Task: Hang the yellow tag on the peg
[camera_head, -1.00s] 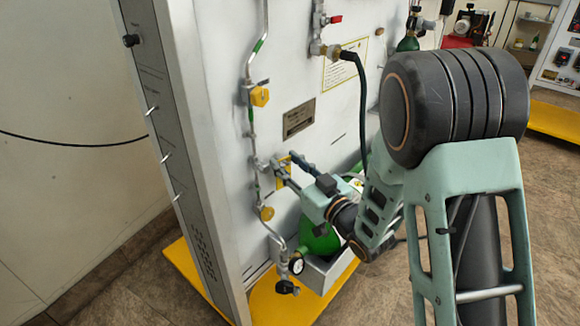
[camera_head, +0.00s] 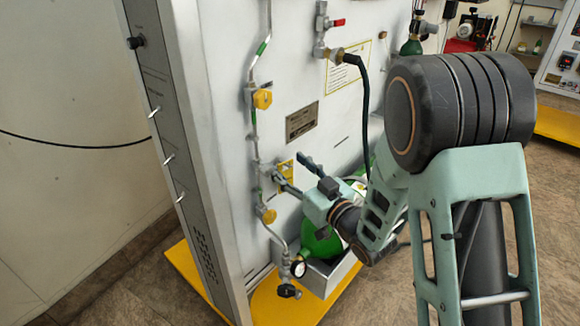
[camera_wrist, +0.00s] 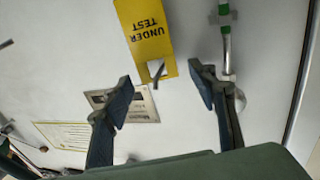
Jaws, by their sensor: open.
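The yellow tag (camera_wrist: 147,38) shows in the wrist view with "UNDER TEST" upside down in the picture. A short metal peg (camera_wrist: 157,71) shows at the tag's hole end and appears to pass through the hole. The tag lies close to the pale panel. My gripper (camera_wrist: 161,92) is open, with one dark fingertip on each side below the tag's hole end in the picture, apart from it. In the head view the tag (camera_head: 286,175) is small and partly covered by my gripper (camera_head: 289,168); the peg cannot be made out there.
A metal pipe (camera_head: 254,150) with yellow valve knobs (camera_head: 263,99) runs beside the tag; it also shows near my right finger in the wrist view (camera_wrist: 226,45). A black hose (camera_head: 363,100) hangs at the right. A green cylinder (camera_head: 322,242) and a gauge (camera_head: 299,268) sit below.

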